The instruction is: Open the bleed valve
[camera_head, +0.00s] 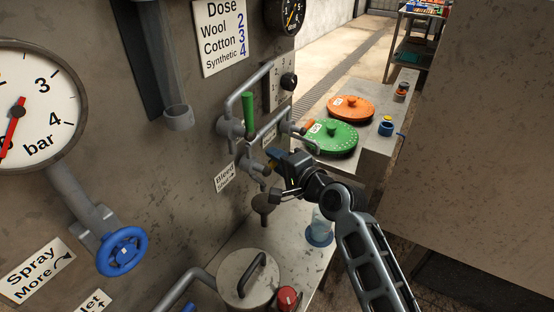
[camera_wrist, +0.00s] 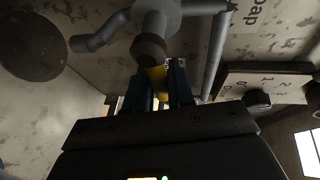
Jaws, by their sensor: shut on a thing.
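The bleed valve is a small grey tap (camera_head: 252,165) on the stained metal panel, beside a label reading "Bleed" (camera_head: 225,177). In the wrist view its grey body (camera_wrist: 152,22) is at the top, with a yellow handle (camera_wrist: 157,82) pointing towards me. My gripper (camera_head: 273,157) reaches it from the right. In the wrist view my gripper (camera_wrist: 157,92) has a dark blue finger on each side of the yellow handle and is shut on it. The handle is mostly hidden by my gripper in the head view.
A green lever (camera_head: 248,116) and grey pipes (camera_head: 240,97) are close above the valve. A blue handwheel (camera_head: 122,251) and a pressure gauge (camera_head: 35,105) are at left. Green (camera_head: 331,137) and orange (camera_head: 351,108) discs lie on the ledge. A lidded pot (camera_head: 240,275) stands below.

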